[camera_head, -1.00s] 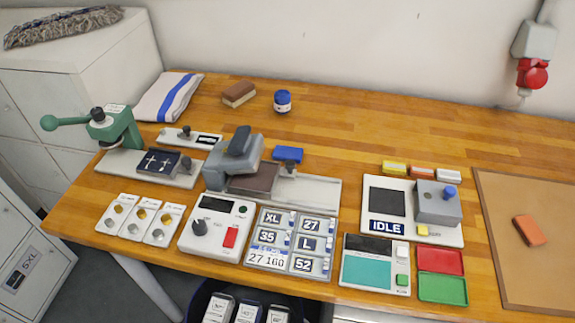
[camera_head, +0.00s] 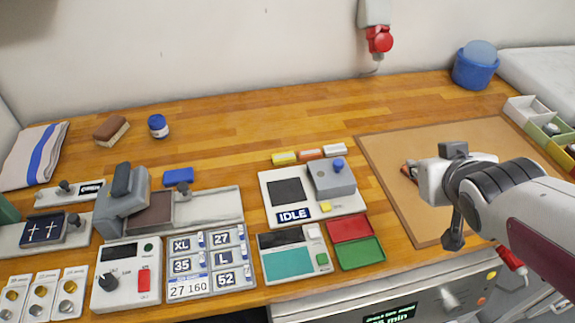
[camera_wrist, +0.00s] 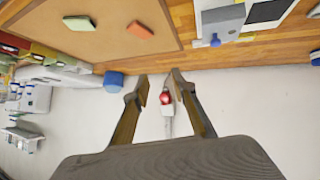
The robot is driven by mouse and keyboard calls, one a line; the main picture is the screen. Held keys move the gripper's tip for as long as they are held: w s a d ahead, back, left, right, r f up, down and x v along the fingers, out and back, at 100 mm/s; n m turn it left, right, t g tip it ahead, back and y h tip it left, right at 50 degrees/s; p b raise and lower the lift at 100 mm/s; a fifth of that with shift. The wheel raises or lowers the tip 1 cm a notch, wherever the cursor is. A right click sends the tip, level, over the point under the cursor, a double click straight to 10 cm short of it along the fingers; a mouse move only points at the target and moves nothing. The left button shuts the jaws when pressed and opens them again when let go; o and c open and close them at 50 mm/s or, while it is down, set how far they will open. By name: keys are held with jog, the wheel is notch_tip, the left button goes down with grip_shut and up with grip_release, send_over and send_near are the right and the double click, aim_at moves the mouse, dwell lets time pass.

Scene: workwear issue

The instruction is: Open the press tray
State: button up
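The grey press (camera_head: 124,203) stands at the left of the bench in the head view. Its dark handle (camera_head: 122,180) is on top. A flat brown plate (camera_head: 150,215) shows beside its head, on a long pale base (camera_head: 215,207). A second station with a dark cross-marked tray (camera_head: 44,228) is at the far left, its green part cut off by the picture edge. I cannot tell which of these is the press tray. My gripper (camera_wrist: 159,80) is open and empty, fingers apart. In the head view it is over the right side, far from both stations.
A machine marked IDLE (camera_head: 268,208), a red tray (camera_head: 350,229) and a green tray (camera_head: 361,253) lie mid-bench. A brown board (camera_head: 450,140) lies under my arm. A blue tub (camera_head: 475,68) stands at the back right. The back middle of the bench is clear.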

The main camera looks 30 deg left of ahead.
jog(key=a+f+n+y, duration=0.3)
jog(key=a, duration=1)
jog(key=n+g+y, duration=0.7)
jog(key=n+g, duration=0.1)
jog(key=g, duration=0.1)
send_near(183, 186)
jog(key=shift+w+a, duration=0.1)
jog(key=shift+a, duration=0.45)
jog(key=shift+h, duration=0.3)
jog(key=shift+x, duration=3.9)
grip_shut()
